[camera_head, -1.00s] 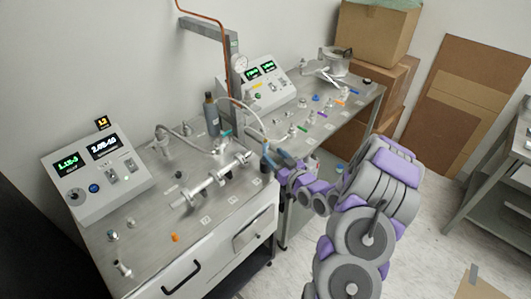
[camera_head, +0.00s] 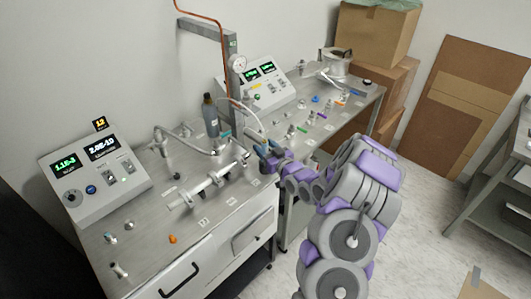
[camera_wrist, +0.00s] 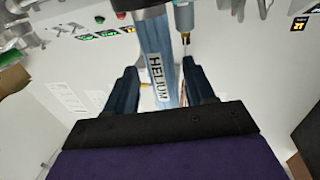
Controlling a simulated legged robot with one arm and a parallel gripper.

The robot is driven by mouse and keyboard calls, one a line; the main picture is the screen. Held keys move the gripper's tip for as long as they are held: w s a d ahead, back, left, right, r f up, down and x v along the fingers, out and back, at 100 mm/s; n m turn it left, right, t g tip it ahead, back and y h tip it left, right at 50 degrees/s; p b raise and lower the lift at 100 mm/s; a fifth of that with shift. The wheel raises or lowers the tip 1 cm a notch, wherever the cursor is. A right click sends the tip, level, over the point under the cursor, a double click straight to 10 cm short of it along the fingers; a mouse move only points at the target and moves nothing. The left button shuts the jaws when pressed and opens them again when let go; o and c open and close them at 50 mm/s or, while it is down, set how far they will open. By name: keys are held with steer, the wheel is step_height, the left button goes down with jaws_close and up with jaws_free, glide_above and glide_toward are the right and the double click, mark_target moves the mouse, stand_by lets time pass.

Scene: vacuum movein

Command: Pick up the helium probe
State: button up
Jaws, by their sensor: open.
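The helium probe (camera_wrist: 152,45) is a blue-grey cylinder with a white HELIUM label. In the wrist view it reaches down from the top edge between my fingers, with a gap on each side. My gripper (camera_wrist: 160,88) is open around it, and its dark blue fingers do not appear to press on it. In the head view my gripper (camera_head: 265,154) is at the right edge of the near bench, by the end of a white hose. The probe is largely hidden by my fingers there.
The near bench (camera_head: 150,222) holds metal pipe fittings (camera_head: 208,185), a dark bottle (camera_head: 210,115) and a display box (camera_head: 98,170). A second bench (camera_head: 335,128) behind carries small coloured parts. Cardboard boxes (camera_head: 375,35) stand at the back.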

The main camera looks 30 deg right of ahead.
steer(key=shift+a, duration=0.25)
steer(key=c, duration=0.6)
jaws_close()
steer(key=shift+d, duration=0.1)
step_height(320, 180, up, 10)
steer(key=shift+r+p, duration=0.1)
steer(key=shift+p, duration=0.85)
